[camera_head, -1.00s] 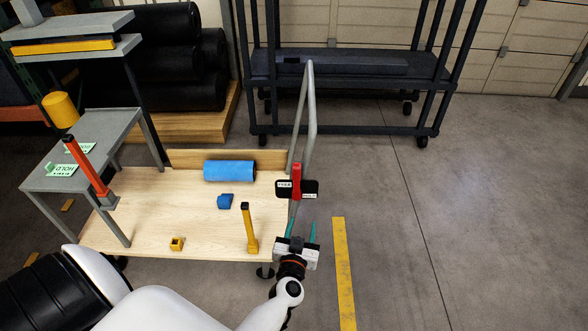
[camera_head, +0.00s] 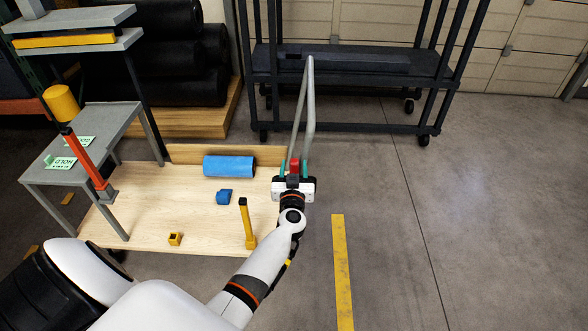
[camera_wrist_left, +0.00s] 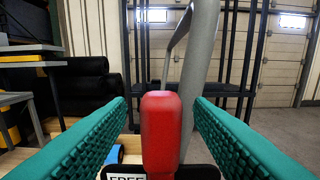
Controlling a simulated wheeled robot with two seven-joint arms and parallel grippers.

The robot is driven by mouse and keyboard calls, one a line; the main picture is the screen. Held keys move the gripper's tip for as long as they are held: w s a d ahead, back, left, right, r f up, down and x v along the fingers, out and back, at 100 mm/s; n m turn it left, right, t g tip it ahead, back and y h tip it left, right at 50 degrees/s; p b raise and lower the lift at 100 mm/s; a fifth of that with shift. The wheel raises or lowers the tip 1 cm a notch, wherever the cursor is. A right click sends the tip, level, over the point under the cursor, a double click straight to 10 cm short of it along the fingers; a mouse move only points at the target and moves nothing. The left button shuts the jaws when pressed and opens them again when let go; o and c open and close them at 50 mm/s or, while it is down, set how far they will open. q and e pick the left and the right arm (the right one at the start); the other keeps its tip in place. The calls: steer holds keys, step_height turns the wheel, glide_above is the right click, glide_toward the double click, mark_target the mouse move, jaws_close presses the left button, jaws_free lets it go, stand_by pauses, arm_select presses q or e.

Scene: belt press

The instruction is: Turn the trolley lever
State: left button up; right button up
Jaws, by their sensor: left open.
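The red trolley lever (camera_head: 294,164) stands by the grey handle rail at the right edge of the wooden trolley (camera_head: 150,215). In the left wrist view the lever's red grip (camera_wrist_left: 161,130) is upright and lies between my two green fingers. A dark plate below it shows the word FREE; the rest of the plate is hidden. My left gripper (camera_head: 296,168) is open around the lever, with gaps on both sides of it. It hides the lower part of the lever in the head view. My right gripper is not in view.
The grey handle rail (camera_head: 308,100) rises just behind the lever. A dark rack (camera_head: 350,75) stands behind.

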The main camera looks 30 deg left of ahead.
arm_select(q)
steer(key=shift+w, duration=0.15)
steer(key=shift+c, duration=0.4)
jaws_close()
